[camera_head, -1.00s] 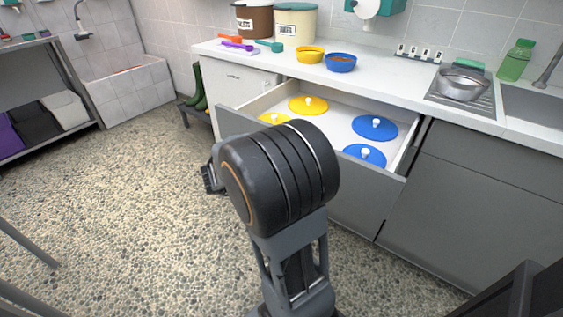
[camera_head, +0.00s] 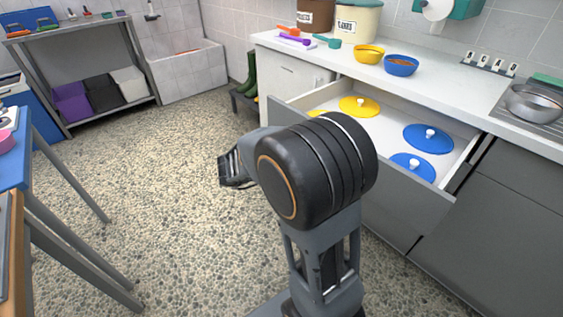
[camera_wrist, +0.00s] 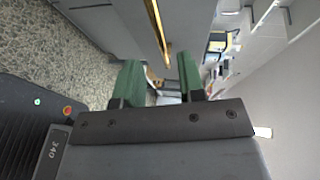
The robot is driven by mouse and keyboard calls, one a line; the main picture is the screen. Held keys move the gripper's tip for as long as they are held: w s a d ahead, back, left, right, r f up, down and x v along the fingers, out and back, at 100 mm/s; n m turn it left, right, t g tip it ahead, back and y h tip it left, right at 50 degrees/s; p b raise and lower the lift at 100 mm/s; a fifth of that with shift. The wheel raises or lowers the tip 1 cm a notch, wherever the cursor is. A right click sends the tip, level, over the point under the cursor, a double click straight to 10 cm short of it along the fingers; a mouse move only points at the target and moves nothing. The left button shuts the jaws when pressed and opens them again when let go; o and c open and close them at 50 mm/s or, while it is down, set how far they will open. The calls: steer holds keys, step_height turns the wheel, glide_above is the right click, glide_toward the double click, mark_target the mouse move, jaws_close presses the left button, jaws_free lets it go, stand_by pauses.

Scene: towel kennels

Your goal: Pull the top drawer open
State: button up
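The top drawer (camera_head: 422,197) in the grey counter stands pulled out, right of the middle in the head view. Yellow lids (camera_head: 359,105) and blue lids (camera_head: 428,138) with white knobs lie inside it. My arm covers part of the drawer front, and I cannot see its handle. My gripper (camera_head: 232,170) points left over the floor, apart from the drawer. In the wrist view its two green fingers (camera_wrist: 160,82) are spread with nothing seen between them.
The white worktop (camera_head: 440,82) holds a yellow bowl (camera_head: 369,54), a blue bowl (camera_head: 401,65) and bins. A blue table (camera_head: 15,165) stands at the left. A shelf with crates (camera_head: 128,83) is at the back left. Speckled floor between is clear.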

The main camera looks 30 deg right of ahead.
steer(key=v, duration=0.6)
steer(key=shift+a+p, duration=0.25)
steer(key=shift+p, duration=0.2)
steer(key=w+r+n+t+y+p, duration=0.2)
steer(key=w+r+n+t+p, duration=0.7)
steer(key=r+t, duration=0.25)
steer(key=w+a+r+n+t+y+p, duration=0.4)
steer(key=a+r+n+t+y+p, duration=0.3)
steer(key=r+n+y, duration=0.4)
steer(key=s+a+n+g+y+p, duration=0.45)
steer(key=s+a+n, duration=0.25)
steer(key=n, duration=0.5)
steer(key=s+d+n+g+h+p, duration=0.2)
steer(key=s+n+g+p, duration=0.3)
steer(key=s, duration=0.7)
steer(key=shift+d+n+g, duration=0.6)
steer(key=shift+d+n, duration=0.05)
steer(key=shift+n, duration=0.05)
